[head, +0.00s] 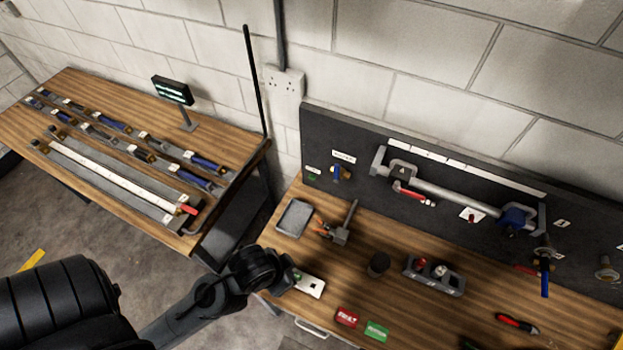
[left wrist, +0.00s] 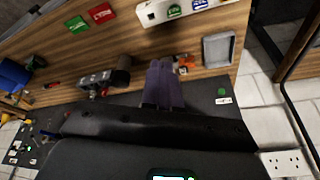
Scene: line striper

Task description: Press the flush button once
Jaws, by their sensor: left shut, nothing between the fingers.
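A white box (head: 310,287) lies at the bench's front left edge. In the left wrist view the white box (left wrist: 185,9) carries a green and a blue round button or marking on its face. The lettering is too small to read, so I cannot tell which is the flush button. My left gripper (left wrist: 162,66) is shut and empty, over the bench. In the head view my wrist partly covers the white box. My right gripper is out of view.
The dark back panel (head: 340,130) carries clamps and valves. A second bench (head: 75,90) stands at left.

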